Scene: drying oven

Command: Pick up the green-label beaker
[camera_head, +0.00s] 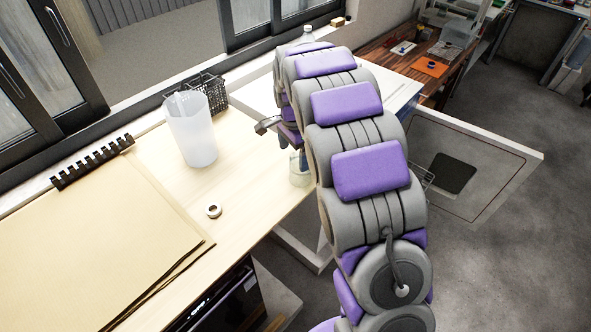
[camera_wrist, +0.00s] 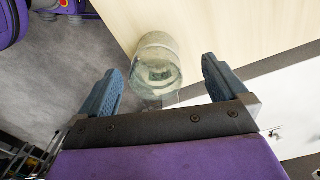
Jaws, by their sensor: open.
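A clear glass beaker (camera_wrist: 158,62) stands on the pale wooden bench top (camera_wrist: 215,20) near its edge. In the wrist view it lies between and just beyond the two blue-grey fingers of my gripper (camera_wrist: 162,70), which are apart with nothing clamped between them. No green label can be made out on it. In the head view part of a beaker (camera_head: 299,172) shows at the bench edge beside my arm. My arm hides much of the gripper there; one grey finger shows at the arm's left.
A tall frosted container (camera_head: 191,130) and a black wire basket (camera_head: 207,92) stand at the back of the bench. A small white ring (camera_head: 213,211) and large brown sheets (camera_head: 85,240) lie nearer. An open white door panel (camera_head: 490,170) sticks out at the right.

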